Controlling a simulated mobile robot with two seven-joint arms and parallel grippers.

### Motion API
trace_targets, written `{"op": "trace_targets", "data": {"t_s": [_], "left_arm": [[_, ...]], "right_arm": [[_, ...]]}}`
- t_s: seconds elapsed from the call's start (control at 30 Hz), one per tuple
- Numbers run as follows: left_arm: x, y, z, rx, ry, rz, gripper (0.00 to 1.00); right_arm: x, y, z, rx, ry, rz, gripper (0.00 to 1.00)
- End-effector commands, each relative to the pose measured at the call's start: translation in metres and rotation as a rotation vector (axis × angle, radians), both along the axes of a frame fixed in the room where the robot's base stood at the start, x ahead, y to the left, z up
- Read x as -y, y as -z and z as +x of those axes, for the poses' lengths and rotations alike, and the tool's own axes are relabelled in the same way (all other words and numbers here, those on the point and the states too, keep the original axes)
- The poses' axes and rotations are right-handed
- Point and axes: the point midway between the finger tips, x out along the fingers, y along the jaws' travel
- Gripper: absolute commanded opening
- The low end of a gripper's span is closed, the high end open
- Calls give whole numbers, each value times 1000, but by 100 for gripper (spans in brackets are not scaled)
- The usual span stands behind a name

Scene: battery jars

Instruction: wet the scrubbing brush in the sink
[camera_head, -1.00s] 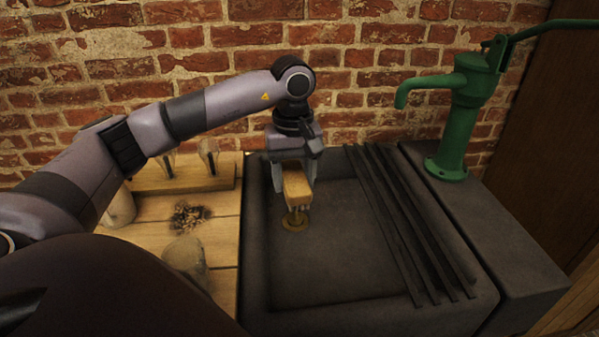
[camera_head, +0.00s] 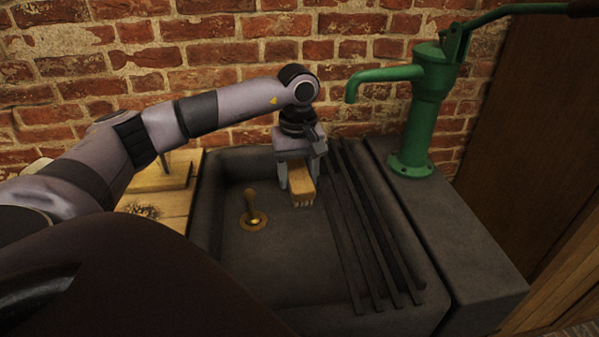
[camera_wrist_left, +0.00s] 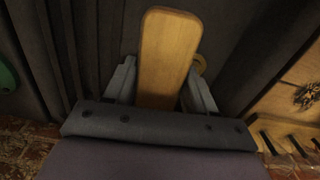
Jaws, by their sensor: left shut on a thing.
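The scrubbing brush (camera_head: 302,187) has a wooden block and pale bristles pointing down. My left gripper (camera_head: 298,180) is shut on it and holds it over the dark stone sink (camera_head: 270,268), near the back and left of the dark bars. In the left wrist view the wooden block (camera_wrist_left: 168,50) sits between the two fingers (camera_wrist_left: 160,88). A brass drain plug (camera_head: 252,218) stands in the sink floor, left of the brush. I cannot tell whether the bristles touch the sink floor. My right gripper is not in view.
A green hand pump (camera_head: 428,105) stands on the stone ledge at the right, its spout to the upper right of the brush. Dark bars (camera_head: 362,230) cross the sink's right side. A wooden counter (camera_head: 178,208) lies left. A brick wall (camera_head: 220,55) is behind.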

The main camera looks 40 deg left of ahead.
Motion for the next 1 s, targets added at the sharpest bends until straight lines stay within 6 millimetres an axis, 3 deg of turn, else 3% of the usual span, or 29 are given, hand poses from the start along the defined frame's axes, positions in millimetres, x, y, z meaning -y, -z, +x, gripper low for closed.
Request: {"op": "trace_targets", "data": {"t_s": [0.5, 1.0], "left_arm": [[0, 51, 0, 1, 0, 1, 31], [0, 100, 0, 0, 1, 0, 31]], "right_arm": [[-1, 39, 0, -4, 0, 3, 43], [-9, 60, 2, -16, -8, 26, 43]]}}
